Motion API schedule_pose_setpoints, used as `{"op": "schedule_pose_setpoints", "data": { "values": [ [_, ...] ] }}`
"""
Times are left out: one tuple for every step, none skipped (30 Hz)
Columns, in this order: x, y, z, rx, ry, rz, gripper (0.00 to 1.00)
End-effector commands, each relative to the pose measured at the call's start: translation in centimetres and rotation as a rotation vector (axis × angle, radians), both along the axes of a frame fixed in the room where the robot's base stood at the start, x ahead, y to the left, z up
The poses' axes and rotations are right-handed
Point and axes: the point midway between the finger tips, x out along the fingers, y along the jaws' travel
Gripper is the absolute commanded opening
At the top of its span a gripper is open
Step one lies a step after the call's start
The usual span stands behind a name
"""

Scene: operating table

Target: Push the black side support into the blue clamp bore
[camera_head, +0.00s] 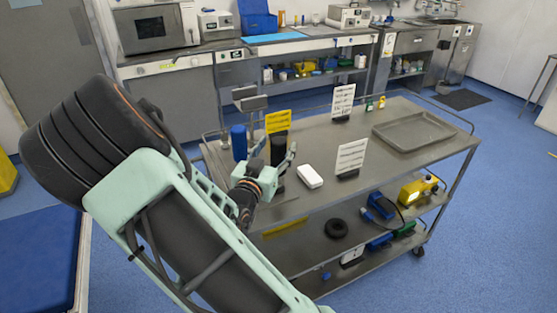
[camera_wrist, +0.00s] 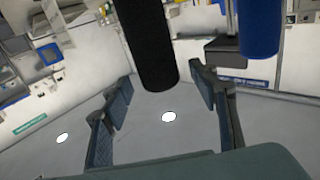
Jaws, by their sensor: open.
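A black cylinder (camera_head: 281,147), which looks like the side support, stands upright on the cart top by the yellow sign. In the wrist view the black cylinder (camera_wrist: 147,40) comes in from the top edge, its rounded end between my fingers. My gripper (camera_head: 276,158) is open beside it; a gap shows on both sides in the wrist view (camera_wrist: 162,92). A blue cylinder (camera_head: 238,142) stands to the left, and shows at the upper right of the wrist view (camera_wrist: 261,24). I cannot tell whether it belongs to the blue clamp; no bore is visible.
A grey post with a block (camera_head: 249,102) stands behind the blue cylinder. A white box (camera_head: 310,176), white signs (camera_head: 351,158) and a grey tray (camera_head: 414,131) are on the cart (camera_head: 400,168). Its lower shelf holds a black ring (camera_head: 336,228) and blue devices.

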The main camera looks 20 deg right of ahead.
Motion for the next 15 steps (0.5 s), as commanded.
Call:
{"op": "schedule_pose_setpoints", "data": {
  "values": [
    [0.6,-0.7,0.2,-0.002,-0.001,-0.002,0.54],
    [0.9,-0.9,0.1,-0.001,-0.001,-0.003,0.54],
    [1.2,-1.2,0.1,-0.001,-0.001,-0.002,0.54],
    [1.4,-1.3,0.1,-0.001,-0.001,-0.001,0.54],
    [1.5,-1.5,0.1,0.000,0.000,-0.001,0.54],
    [1.6,-1.6,0.0,0.000,0.000,-0.001,0.54],
    [1.7,-1.6,0.0,0.000,0.000,0.000,0.54],
    [1.7,-1.6,0.0,0.001,-0.001,0.000,0.54],
    [1.7,-1.6,0.0,0.001,-0.001,0.000,0.54],
    [1.7,-1.6,0.0,0.001,-0.001,0.000,0.54],
    [1.7,-1.6,0.0,0.001,-0.001,0.000,0.54],
    [1.7,-1.6,0.0,0.001,-0.001,0.000,0.54],
    [1.7,-1.6,0.0,0.001,-0.001,0.000,0.53],
    [1.7,-1.6,0.0,0.001,-0.001,0.000,0.50],
    [1.7,-1.6,0.0,0.001,-0.001,0.000,0.45]
  ]
}}
